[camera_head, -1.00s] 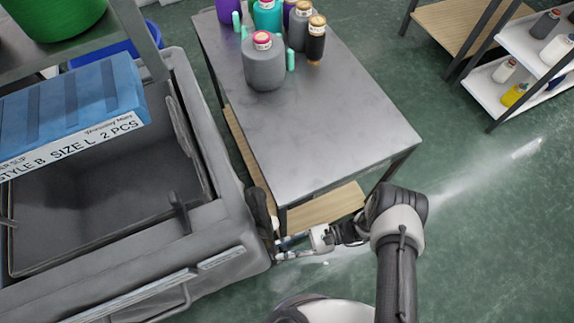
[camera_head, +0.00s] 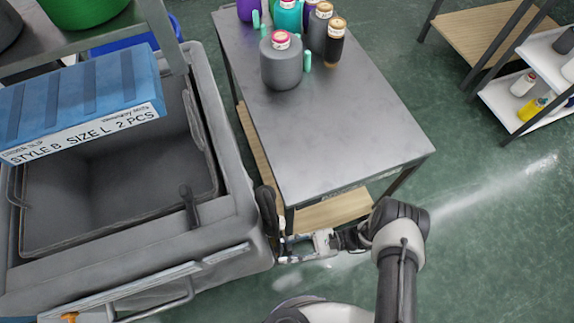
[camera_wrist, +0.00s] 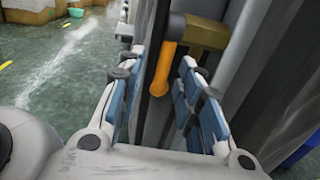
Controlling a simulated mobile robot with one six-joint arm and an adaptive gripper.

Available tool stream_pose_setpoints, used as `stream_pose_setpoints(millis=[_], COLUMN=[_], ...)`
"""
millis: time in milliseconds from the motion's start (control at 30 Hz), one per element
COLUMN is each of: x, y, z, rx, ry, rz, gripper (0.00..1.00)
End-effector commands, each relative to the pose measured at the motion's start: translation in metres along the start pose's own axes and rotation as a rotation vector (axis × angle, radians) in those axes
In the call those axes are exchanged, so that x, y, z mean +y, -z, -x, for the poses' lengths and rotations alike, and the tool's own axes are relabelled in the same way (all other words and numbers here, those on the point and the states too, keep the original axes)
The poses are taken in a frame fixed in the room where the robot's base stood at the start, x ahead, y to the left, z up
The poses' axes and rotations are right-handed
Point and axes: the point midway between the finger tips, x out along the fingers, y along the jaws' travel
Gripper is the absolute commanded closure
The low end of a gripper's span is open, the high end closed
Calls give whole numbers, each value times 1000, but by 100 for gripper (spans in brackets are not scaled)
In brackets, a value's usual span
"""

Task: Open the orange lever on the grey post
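In the wrist view the orange lever (camera_wrist: 164,68) hangs down from a brass-coloured valve body (camera_wrist: 206,32). A dark grey upright surface (camera_wrist: 150,40), apparently the post, stands behind it. My gripper (camera_wrist: 160,75) is open, with its blue-padded fingers to the left and right. The lever shows in the gap between them, with nothing clamped; I cannot tell how deep it sits. In the head view my gripper (camera_head: 283,247) is beside the right side of the grey bin, near the table's front corner. The lever at the gripper cannot be made out there.
A grey bin (camera_head: 228,205) stands left, with a blue box (camera_head: 85,95) over it. A small orange part (camera_head: 68,317) shows at the lower left edge. A metal table (camera_head: 330,130) bears several yarn cones. Green floor (camera_head: 480,230) is clear at right.

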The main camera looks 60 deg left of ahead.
Motion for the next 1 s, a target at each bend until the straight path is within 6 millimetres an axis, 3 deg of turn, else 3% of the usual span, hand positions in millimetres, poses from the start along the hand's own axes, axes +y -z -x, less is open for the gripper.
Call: stream_pose_setpoints(millis=[533,1000], x=[-2,-1], y=[-1,0], z=[9,100], rx=[-1,1], ry=[3,3], rz=[5,4], gripper=[67,67])
